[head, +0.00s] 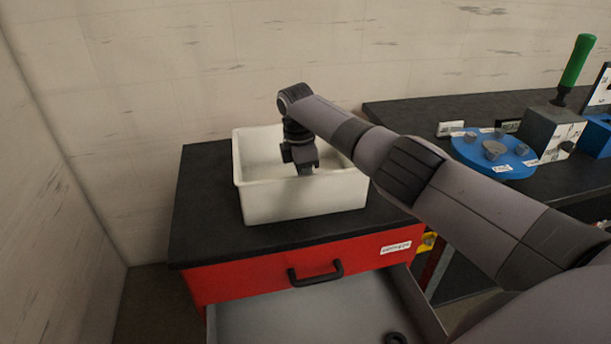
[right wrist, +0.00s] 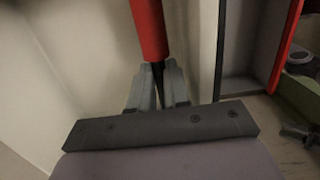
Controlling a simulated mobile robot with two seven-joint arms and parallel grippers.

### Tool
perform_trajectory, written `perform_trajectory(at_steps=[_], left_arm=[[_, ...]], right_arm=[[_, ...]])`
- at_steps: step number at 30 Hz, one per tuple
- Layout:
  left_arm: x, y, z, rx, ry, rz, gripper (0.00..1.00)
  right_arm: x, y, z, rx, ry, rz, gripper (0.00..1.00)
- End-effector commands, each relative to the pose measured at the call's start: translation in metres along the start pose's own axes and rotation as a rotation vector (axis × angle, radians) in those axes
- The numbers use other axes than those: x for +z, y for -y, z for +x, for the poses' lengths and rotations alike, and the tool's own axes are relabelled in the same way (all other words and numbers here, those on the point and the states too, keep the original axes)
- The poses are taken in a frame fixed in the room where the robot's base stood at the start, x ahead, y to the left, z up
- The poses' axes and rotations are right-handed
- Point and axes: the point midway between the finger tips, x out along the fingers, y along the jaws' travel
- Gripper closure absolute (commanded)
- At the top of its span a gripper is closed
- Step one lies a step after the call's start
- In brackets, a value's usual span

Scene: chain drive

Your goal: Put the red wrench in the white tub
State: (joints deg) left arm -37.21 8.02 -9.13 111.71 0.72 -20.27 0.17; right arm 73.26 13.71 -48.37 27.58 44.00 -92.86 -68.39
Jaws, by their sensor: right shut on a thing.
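The white tub (head: 305,200) stands on a dark-topped cabinet in the head view. My right gripper (head: 304,170) points down inside the tub's opening, its lower end partly behind the front rim. In the right wrist view my right gripper (right wrist: 158,85) is shut on the red wrench (right wrist: 150,28), seen as a red bar running up out of the picture. The wrench is hidden in the head view. Whether it touches the tub floor I cannot tell. My left gripper is not in view.
The red cabinet drawer (head: 330,272) has a black handle, and below it an open grey drawer (head: 300,320) holds a dark ring (head: 396,338).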

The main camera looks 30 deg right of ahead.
Motion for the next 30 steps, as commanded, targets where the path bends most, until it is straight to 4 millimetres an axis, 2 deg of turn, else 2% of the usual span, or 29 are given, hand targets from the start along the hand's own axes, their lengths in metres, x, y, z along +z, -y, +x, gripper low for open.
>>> perform_trajectory(at_steps=[9, 10, 20, 24, 26, 30], left_arm=[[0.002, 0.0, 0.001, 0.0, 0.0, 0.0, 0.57], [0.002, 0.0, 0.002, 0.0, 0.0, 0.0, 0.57], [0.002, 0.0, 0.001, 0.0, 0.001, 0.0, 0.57], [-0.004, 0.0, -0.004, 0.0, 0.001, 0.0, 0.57], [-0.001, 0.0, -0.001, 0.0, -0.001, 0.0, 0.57], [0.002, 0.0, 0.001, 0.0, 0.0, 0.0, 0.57]], right_arm=[[-0.001, 0.0, 0.005, 0.002, 0.0, -0.001, 1.0], [-0.001, 0.0, 0.006, 0.0, 0.0, -0.001, 0.74], [0.0, 0.0, 0.004, 0.001, 0.0, 0.0, 0.73], [0.002, -0.001, -0.012, 0.004, 0.0, 0.001, 0.73], [0.0, -0.002, -0.019, 0.005, -0.003, 0.0, 0.73], [0.0, -0.001, -0.051, 0.006, -0.003, -0.001, 0.73]])
